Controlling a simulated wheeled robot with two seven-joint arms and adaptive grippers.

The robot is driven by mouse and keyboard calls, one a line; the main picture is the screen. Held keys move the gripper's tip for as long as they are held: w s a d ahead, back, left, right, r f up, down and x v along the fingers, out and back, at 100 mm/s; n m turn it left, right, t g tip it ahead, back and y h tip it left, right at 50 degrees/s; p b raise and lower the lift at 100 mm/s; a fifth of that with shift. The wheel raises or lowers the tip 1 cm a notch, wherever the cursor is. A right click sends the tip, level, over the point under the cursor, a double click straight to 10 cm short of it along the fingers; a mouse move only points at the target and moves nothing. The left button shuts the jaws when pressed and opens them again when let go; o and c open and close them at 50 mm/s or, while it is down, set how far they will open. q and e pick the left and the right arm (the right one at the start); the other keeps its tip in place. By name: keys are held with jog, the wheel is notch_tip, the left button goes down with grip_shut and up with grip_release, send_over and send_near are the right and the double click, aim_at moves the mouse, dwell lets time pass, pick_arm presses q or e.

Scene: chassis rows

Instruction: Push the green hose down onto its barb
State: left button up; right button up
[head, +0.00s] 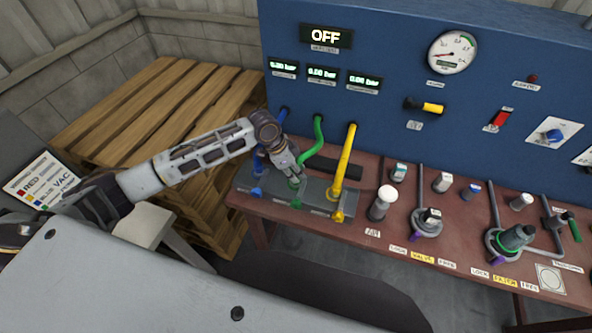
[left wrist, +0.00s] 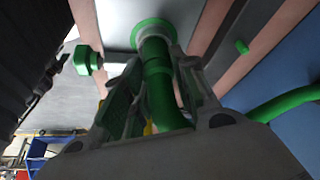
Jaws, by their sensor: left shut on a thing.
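The green hose (head: 319,132) comes out of the blue panel and curves down to the grey manifold block (head: 314,190). My left gripper (head: 295,176) is shut on its lower end, just above the block. In the left wrist view the hose (left wrist: 158,75) runs between the two fingers (left wrist: 155,88). Its end meets a green ring (left wrist: 152,27) on the grey surface; the barb is hidden there, and I cannot tell how far down the hose sits. My right gripper is not in view.
A blue hose (head: 258,160) stands close left of the gripper and a yellow hose (head: 345,160) to its right. A black bar (head: 334,169) lies behind the block. A white-capped cylinder (head: 383,203) and several valves stand farther right on the red-brown bench (head: 460,196).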

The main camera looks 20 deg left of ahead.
pick_arm(q)
jog(key=shift+f, duration=0.65)
jog(key=o, duration=1.2)
jog(key=shift+c, duration=0.2)
jog(key=v, duration=1.2)
